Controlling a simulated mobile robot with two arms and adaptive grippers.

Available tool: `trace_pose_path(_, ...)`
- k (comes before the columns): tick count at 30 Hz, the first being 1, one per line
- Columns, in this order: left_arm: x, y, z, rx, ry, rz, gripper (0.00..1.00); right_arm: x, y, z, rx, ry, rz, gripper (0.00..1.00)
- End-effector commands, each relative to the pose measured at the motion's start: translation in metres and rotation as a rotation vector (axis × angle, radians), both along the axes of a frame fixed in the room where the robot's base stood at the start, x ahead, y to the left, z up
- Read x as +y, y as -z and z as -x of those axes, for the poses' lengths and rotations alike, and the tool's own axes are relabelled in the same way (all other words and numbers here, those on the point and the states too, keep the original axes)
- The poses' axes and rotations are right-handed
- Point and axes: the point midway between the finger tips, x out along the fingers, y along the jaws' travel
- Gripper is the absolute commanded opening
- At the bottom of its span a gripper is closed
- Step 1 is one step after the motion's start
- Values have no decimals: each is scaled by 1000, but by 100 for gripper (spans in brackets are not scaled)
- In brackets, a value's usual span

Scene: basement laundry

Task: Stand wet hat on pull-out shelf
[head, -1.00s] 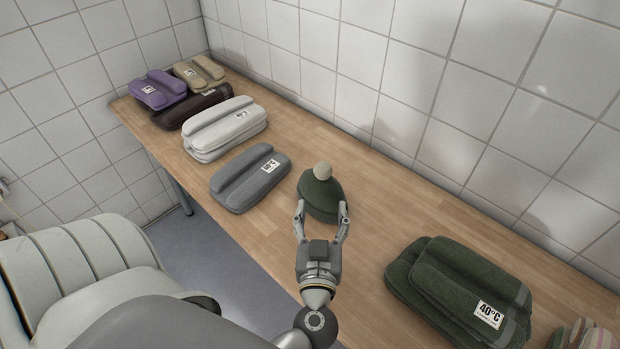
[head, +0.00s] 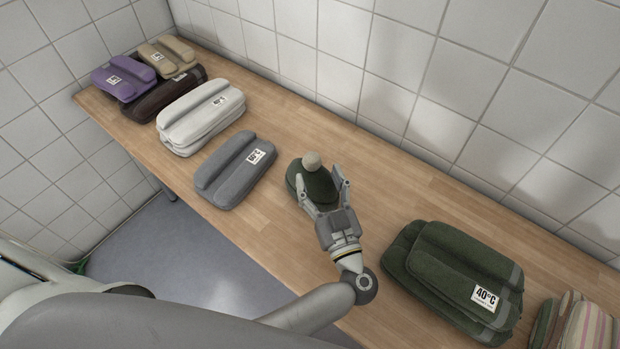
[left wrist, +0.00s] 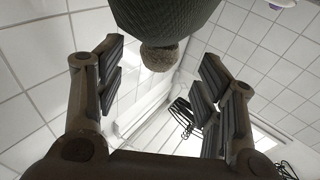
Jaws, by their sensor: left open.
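The hat (head: 316,184) is dark green with a beige pompom (head: 311,160). It sits on the wooden table, pompom up, between the grey towel stack and the green towel stack. My left gripper (head: 319,181) is open, with a finger at either side of the hat; I cannot tell whether they touch it. In the left wrist view the hat (left wrist: 165,18) and its pompom show at the top between the spread fingers. The pull-out shelf is not recognisable in these frames. My right gripper is out of view.
The wooden table (head: 380,212) runs along a tiled wall. Grey towels (head: 233,172), white towels (head: 200,112) and purple towels (head: 122,78) lie to the left. Green towels (head: 450,275) with a 40°C label and striped cloth (head: 585,335) lie to the right.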

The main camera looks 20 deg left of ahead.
Motion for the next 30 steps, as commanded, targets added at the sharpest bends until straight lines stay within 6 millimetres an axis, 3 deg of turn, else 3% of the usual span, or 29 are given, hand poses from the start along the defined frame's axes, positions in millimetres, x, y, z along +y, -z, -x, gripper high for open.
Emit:
trace_pose_path(12, 29, -11, -40, -1, 0, -1, 62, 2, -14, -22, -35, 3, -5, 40)
trace_pose_path(22, 33, -10, -45, 2, 0, 1, 62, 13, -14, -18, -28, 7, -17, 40)
trace_pose_path(30, 33, -11, -45, 2, 0, 1, 28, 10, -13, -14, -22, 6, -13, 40)
